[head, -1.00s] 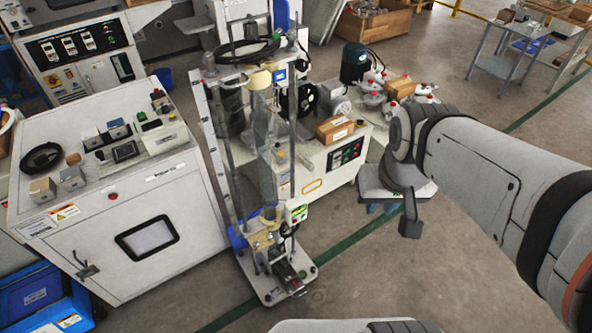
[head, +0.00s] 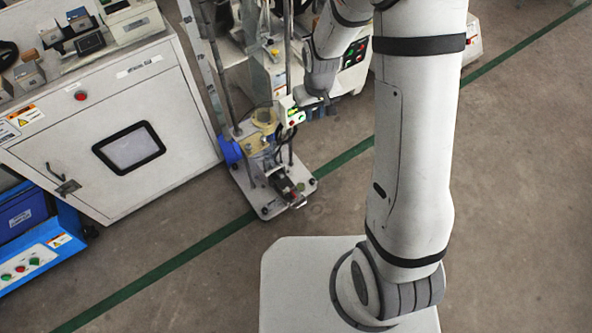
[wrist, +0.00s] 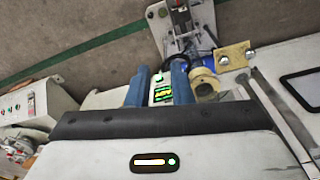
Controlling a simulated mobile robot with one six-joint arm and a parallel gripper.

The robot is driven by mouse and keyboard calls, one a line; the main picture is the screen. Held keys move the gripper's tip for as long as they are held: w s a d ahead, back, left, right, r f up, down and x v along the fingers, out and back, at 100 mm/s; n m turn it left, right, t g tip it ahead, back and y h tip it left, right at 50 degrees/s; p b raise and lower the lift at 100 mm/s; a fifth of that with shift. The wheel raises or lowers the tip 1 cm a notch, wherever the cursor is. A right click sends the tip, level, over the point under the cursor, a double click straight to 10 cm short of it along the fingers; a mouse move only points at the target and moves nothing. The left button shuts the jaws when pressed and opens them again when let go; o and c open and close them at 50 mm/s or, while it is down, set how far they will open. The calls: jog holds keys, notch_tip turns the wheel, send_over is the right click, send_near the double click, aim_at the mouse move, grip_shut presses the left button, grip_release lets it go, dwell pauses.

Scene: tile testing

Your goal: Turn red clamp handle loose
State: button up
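The test rig (head: 262,172) stands upright on a pale base plate on the floor, with tan collars (head: 264,117) around its lower column. A small dark unit with a reddish part (head: 293,190) sits low at its front; I cannot tell whether this is the red clamp handle. My gripper (head: 308,98) is beside the rig's small control box (head: 290,113). In the wrist view, the two blue fingers of my gripper (wrist: 158,78) are apart. The box's green display (wrist: 162,92) shows between them, farther off. A tan collar (wrist: 204,84) is just right of the fingers.
A white cabinet (head: 175,115) with a dark window stands left of the rig. A white machine with a black button panel (head: 355,52) is behind it. Blue equipment (head: 25,215) is at the far left. The floor right of the green line (head: 185,247) is clear.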

jog(key=w+a+f+n+b, duration=0.1)
jog(key=a+f+b, duration=0.15)
jog(key=f, duration=0.75)
jog(key=w+a+f+b, duration=0.1)
jog(key=f+b, duration=0.2)
jog(key=f, duration=0.8)
jog(key=n+g+b, duration=0.1)
jog(key=n+b, duration=0.1)
jog(key=b, duration=0.2)
send_over(293, 193)
notch_tip(293, 193, down, 18)
jog(key=r, duration=0.1)
notch_tip(293, 193, down, 10)
jog(key=b, duration=0.6)
jog(key=shift+f+b, duration=0.1)
jog(key=shift+b, duration=0.2)
jog(key=shift+c, duration=0.6)
jog(key=shift+d, duration=0.1)
grip_shut()
